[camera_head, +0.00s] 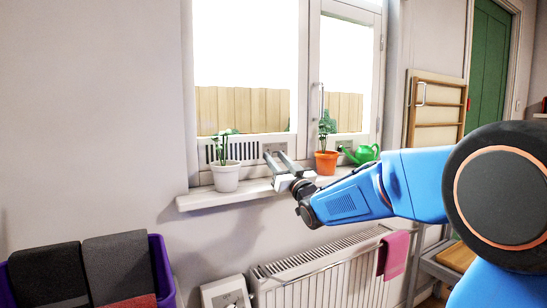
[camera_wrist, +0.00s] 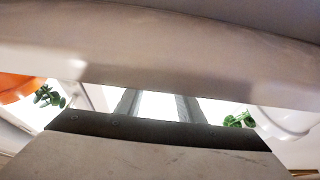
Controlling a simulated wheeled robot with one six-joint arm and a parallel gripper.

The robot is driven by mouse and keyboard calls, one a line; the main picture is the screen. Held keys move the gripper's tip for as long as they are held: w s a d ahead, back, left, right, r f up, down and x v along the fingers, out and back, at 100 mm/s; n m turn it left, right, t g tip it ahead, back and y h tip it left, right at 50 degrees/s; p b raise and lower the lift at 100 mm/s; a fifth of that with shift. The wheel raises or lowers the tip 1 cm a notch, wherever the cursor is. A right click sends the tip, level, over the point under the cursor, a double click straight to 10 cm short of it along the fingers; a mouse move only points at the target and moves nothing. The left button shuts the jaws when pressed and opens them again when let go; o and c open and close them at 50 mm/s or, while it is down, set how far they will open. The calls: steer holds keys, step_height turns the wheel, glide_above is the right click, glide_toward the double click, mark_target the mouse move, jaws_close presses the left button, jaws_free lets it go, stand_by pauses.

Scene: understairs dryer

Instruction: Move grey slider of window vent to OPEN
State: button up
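The window vent (camera_head: 222,152) is a pale strip with dark vertical slots low in the window, behind the white pot. A small grey piece (camera_head: 275,147) shows at the vent's right, just behind my fingertips; I cannot tell for sure that it is the slider. My gripper (camera_head: 275,157) is over the sill between the two pots, its fingers pointing at the vent. The two fingers stand apart in the wrist view (camera_wrist: 157,103) with nothing seen between them. Whether they touch the vent cannot be told. The slider's position and any OPEN mark are not readable.
A white pot (camera_head: 226,178) with a plant stands left of my gripper on the sill (camera_head: 215,201). An orange pot (camera_head: 326,163) stands close on the right, with a green watering can (camera_head: 362,155) beyond. A radiator (camera_head: 325,275) is below.

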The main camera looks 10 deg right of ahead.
mark_target(284, 147)
steer(key=shift+x, duration=0.95)
jaws_close()
steer(key=shift+w+d, duration=0.25)
steer(key=shift+d, duration=0.75)
steer(key=shift+w+d, duration=0.3)
steer(key=shift+d, duration=0.7)
steer(key=shift+w+d, duration=0.25)
steer(key=shift+d, duration=0.8)
jaws_free()
steer(key=shift+d, duration=0.1)
steer(key=v, duration=1.7)
steer(key=shift+f, duration=0.2)
